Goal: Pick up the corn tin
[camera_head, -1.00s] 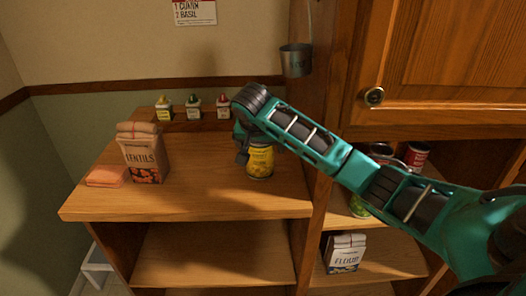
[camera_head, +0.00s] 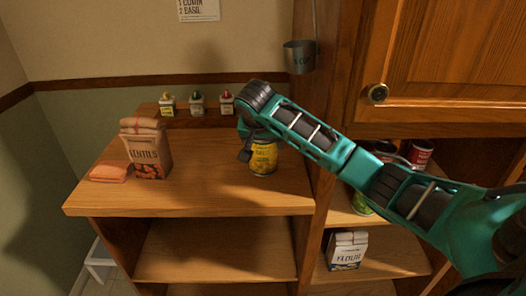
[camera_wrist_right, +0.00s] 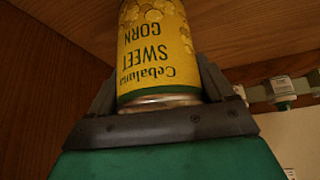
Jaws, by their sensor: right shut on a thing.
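The corn tin (camera_head: 264,159) is yellow and stands upright at the right part of the wooden counter top. Its top is hidden by my right arm. In the right wrist view the tin (camera_wrist_right: 160,45) shows its "Sweet Corn" label upside down, with a green band and metal rim. My right gripper (camera_head: 255,148) is shut on the tin, with one finger on each side of it. In the head view the gripper is mostly hidden behind the wrist, and I cannot tell whether the tin touches the counter. My left gripper is not in view.
Several small spice jars (camera_head: 197,104) stand on a ledge behind. A metal cup (camera_head: 300,57) hangs at the cabinet's side. A flour bag (camera_head: 346,250) stands on the lower right shelf.

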